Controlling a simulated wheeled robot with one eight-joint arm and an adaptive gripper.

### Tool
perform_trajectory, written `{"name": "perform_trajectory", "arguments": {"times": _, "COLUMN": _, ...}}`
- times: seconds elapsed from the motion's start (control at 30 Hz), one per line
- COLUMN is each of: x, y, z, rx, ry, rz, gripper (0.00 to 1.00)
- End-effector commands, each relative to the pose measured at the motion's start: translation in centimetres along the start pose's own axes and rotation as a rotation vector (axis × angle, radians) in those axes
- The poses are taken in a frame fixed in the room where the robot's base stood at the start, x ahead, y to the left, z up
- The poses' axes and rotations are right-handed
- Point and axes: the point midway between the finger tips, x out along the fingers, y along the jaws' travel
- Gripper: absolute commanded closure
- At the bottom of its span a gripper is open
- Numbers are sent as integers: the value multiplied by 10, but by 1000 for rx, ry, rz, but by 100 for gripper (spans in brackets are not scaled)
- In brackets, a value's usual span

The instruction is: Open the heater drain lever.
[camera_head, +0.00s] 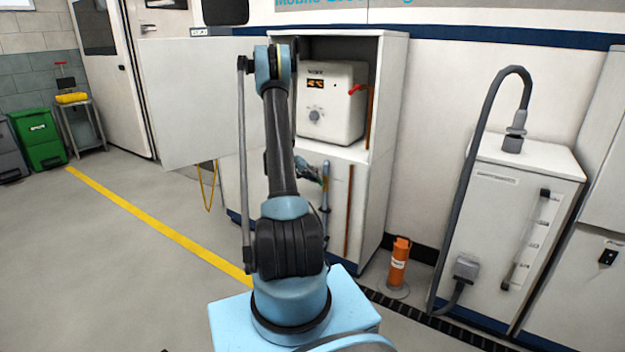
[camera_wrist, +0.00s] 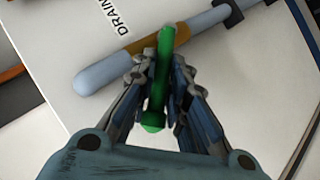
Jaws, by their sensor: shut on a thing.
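The heater (camera_head: 332,104) is a white box with a lit orange display and a knob, standing in an open cabinet. Below it, in the lower part of the cabinet, a blue-grey drain pipe (camera_head: 325,187) runs upright. In the wrist view the drain pipe (camera_wrist: 110,72) has a brass-coloured section and lies beside the printed word "DRAIN". A green drain lever (camera_wrist: 160,85) crosses in front of the pipe at the brass section. My gripper (camera_wrist: 162,75) is shut on the green lever, with a finger on each side of it. In the head view my gripper (camera_head: 308,170) is small and partly hidden behind my arm.
The cabinet door (camera_head: 190,95) stands swung open to the left. An orange cylinder (camera_head: 399,262) stands on the floor to the right. A white tank unit (camera_head: 520,200) with a dark hose is farther right.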

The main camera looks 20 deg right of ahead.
Motion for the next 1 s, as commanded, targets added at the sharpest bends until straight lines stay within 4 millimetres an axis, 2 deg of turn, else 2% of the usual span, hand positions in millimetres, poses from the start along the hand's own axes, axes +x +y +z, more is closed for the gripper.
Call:
{"name": "perform_trajectory", "arguments": {"times": 0.17, "x": 2, "y": 0, "z": 3, "rx": 2, "ry": -7, "rz": 0, "gripper": 100}}
{"name": "perform_trajectory", "arguments": {"times": 0.2, "x": 2, "y": 0, "z": 3, "rx": 2, "ry": -8, "rz": 0, "gripper": 77}}
{"name": "perform_trajectory", "arguments": {"times": 0.27, "x": 2, "y": 0, "z": 3, "rx": 2, "ry": -7, "rz": 0, "gripper": 66}}
{"name": "perform_trajectory", "arguments": {"times": 0.67, "x": -2, "y": 0, "z": 1, "rx": -1, "ry": -2, "rz": 1, "gripper": 66}}
{"name": "perform_trajectory", "arguments": {"times": 0.87, "x": -23, "y": 0, "z": 1, "rx": -2, "ry": -1, "rz": 0, "gripper": 66}}
{"name": "perform_trajectory", "arguments": {"times": 1.0, "x": -44, "y": 0, "z": 2, "rx": -2, "ry": -2, "rz": 0, "gripper": 66}}
